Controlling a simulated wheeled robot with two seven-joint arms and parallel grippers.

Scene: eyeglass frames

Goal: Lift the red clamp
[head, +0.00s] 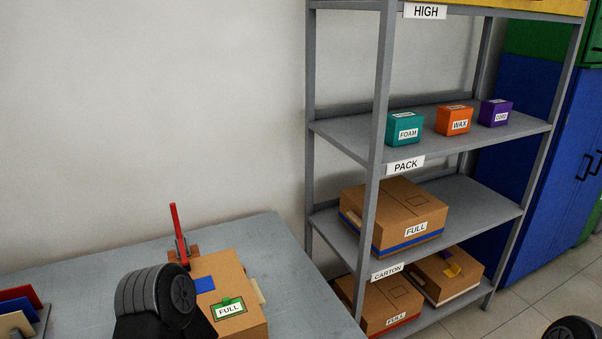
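The red clamp (175,222) shows as an upright red bar with a grey metal lower part and a brown base. It stands at the back of the grey table (90,262), just behind a cardboard box (225,280) labelled FULL. My dark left arm rises from the bottom in front of the clamp and the box, hiding part of both. No fingers of my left gripper show. Only a small dark piece of my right arm shows at the bottom right corner, and my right gripper is out of view.
A grey shelf rack (377,130) stands right of the table, with FULL cartons (395,215) low down and small coloured boxes (454,121) above. A rack with coloured panels (20,312) sits at the table's left front. The table's back left is clear.

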